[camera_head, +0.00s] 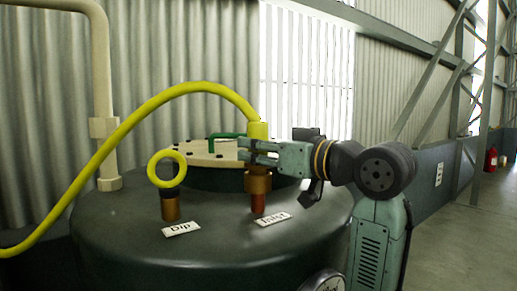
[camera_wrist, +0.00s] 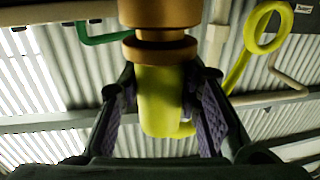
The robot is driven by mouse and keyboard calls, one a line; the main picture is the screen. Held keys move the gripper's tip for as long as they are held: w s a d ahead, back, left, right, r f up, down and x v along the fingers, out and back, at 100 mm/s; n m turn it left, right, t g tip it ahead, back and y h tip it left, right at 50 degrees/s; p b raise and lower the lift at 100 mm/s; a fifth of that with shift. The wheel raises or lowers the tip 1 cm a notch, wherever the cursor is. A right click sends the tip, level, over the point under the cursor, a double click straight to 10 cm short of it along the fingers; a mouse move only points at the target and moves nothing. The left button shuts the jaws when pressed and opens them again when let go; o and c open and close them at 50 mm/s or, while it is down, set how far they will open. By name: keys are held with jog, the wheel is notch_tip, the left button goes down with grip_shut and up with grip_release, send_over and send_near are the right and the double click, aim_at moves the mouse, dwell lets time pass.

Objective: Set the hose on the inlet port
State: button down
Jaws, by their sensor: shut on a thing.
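The yellow hose (camera_head: 165,95) arcs in from the left and turns down into a yellow sleeve (camera_head: 257,131) with a brass coupling (camera_head: 258,182) at its lower end. My gripper (camera_head: 247,152) is shut on the yellow sleeve just above the coupling. The wrist view shows the sleeve (camera_wrist: 160,100) between both fingers and the brass coupling (camera_wrist: 160,48) beyond them. The reddish inlet port (camera_head: 258,203) stands beside the "Inlet" label (camera_head: 272,219). The coupling is upright and in line above the port's visible part. I cannot tell how far it sits over the port.
The dip port (camera_head: 170,206) with a yellow ring (camera_head: 166,169) stands left of the inlet, by the "Dip" label (camera_head: 181,229). A pale lid with a green handle (camera_head: 222,136) lies behind. A beige pipe (camera_head: 103,95) rises at left. Open floor (camera_head: 465,240) is at right.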

jog(key=shift+f+b, duration=0.4)
jog(key=shift+f, duration=0.15)
dwell(0.7)
jog(key=c, duration=1.4)
grip_release()
jog(key=shift+c, duration=0.2)
jog(key=v, duration=1.1)
